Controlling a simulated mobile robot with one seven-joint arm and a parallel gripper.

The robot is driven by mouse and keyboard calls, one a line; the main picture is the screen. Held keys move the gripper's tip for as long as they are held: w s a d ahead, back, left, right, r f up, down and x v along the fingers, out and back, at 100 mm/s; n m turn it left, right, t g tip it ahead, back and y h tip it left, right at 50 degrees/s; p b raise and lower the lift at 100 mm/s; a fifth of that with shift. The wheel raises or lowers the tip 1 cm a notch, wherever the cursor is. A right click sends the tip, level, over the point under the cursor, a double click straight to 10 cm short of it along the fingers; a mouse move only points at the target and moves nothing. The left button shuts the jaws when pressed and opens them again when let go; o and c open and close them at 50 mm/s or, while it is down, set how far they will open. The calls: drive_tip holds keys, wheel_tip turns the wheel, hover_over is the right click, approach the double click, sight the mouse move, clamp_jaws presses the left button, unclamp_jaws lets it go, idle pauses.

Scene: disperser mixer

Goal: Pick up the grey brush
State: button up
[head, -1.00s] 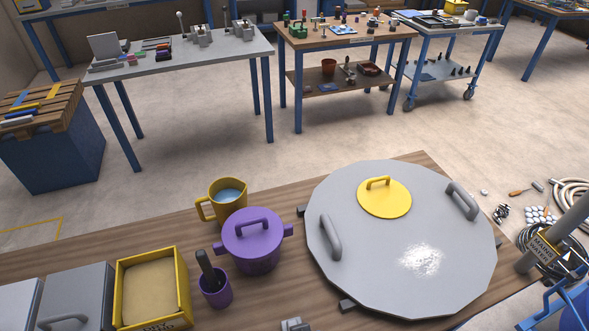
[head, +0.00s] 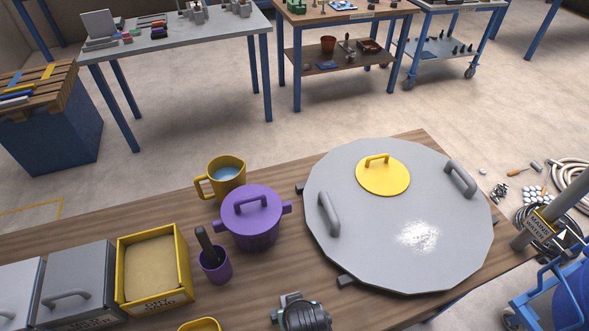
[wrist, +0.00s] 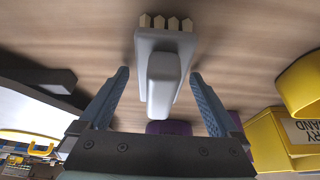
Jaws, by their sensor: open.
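The grey brush (wrist: 163,70) lies on the wooden bench in the wrist view, with pale bristle tufts at its far end and its blocky handle pointing toward me. My gripper (wrist: 160,75) is open, one blue-grey finger on each side of the handle, with visible gaps and no contact seen. In the head view, my gripper's dark wrist (head: 306,315) is at the bottom edge. A small grey part beside it, likely the brush (head: 289,297), is mostly hidden.
A large grey round lid (head: 400,265) with handles lies to the right. A purple pot (head: 252,226), yellow jug (head: 227,175), purple cup (head: 217,270) and yellow sand box (head: 187,280) stand to the left. A yellow rim (head: 200,325) shows at the bottom edge.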

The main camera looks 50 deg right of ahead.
drive_tip(key=c, duration=1.5)
wheel_tip(320, 180, up, 10)
